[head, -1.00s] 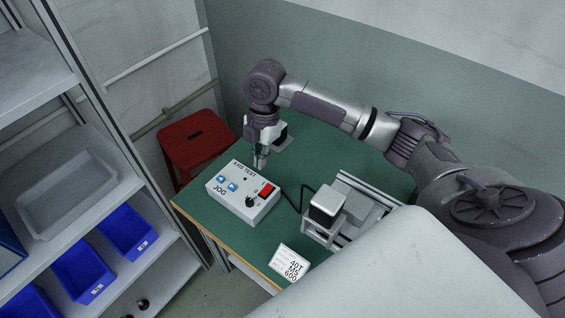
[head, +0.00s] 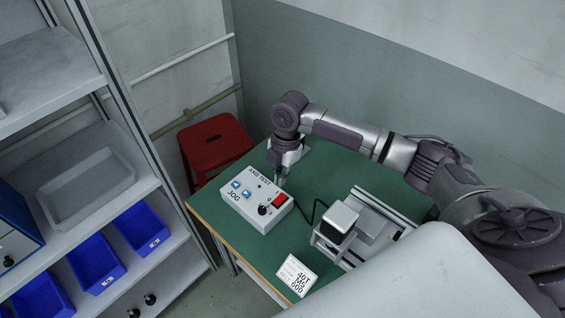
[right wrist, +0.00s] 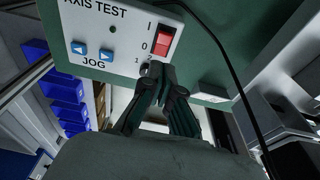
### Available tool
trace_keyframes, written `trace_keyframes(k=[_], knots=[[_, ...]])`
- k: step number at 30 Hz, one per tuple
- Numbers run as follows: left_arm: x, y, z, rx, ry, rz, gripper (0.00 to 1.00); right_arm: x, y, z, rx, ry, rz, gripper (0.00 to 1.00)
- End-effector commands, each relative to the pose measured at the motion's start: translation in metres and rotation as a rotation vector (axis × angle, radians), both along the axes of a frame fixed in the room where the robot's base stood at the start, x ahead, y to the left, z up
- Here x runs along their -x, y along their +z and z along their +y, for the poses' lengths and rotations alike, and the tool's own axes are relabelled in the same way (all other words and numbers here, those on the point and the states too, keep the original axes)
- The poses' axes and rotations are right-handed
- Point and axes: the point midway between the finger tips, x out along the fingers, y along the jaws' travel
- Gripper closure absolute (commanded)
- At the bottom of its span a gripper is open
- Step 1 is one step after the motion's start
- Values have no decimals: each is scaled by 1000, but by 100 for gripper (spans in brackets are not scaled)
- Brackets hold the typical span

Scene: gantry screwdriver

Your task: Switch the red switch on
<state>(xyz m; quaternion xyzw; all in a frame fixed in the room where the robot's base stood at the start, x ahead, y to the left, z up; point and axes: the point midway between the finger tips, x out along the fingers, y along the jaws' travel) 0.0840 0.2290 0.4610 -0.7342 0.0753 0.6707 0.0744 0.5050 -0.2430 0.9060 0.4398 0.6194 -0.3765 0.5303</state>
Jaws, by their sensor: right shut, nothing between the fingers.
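The red switch (head: 280,201) sits on the top right of a white control box (head: 243,207) marked AXIS TEST and JOG. In the right wrist view the red switch (right wrist: 164,42) shows beside the marks I and 0; its rocker position is hard to tell. My right gripper (head: 281,183) is just behind the switch in the head view, fingers pointing down. In the right wrist view its shut, empty fingertips (right wrist: 160,74) lie just below the switch in the picture; I cannot tell if they touch the box. My left gripper is not in view.
The box stands on a green table (head: 240,236) with two blue jog buttons and a black knob (head: 265,210). A metal gantry device (head: 340,222) and a white label card (head: 297,274) are to its right. A red stool (head: 214,145) and shelves with blue bins (head: 96,262) are at left.

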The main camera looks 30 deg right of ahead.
Motion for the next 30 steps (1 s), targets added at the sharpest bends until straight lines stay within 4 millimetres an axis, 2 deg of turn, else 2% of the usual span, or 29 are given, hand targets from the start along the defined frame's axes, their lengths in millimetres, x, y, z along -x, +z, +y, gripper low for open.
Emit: trace_keyframes(k=[4,10,15,25,30], knots=[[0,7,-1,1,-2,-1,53,3,-29,5,0,0,4,100],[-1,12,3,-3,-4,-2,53,-1,-55,-5,1,-2,2,100],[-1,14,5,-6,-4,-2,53,-2,-64,-8,1,-1,0,100],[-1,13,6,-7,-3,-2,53,-2,-66,-8,-1,0,0,100],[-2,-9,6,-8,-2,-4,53,-4,-82,-15,-99,-7,40,100]])
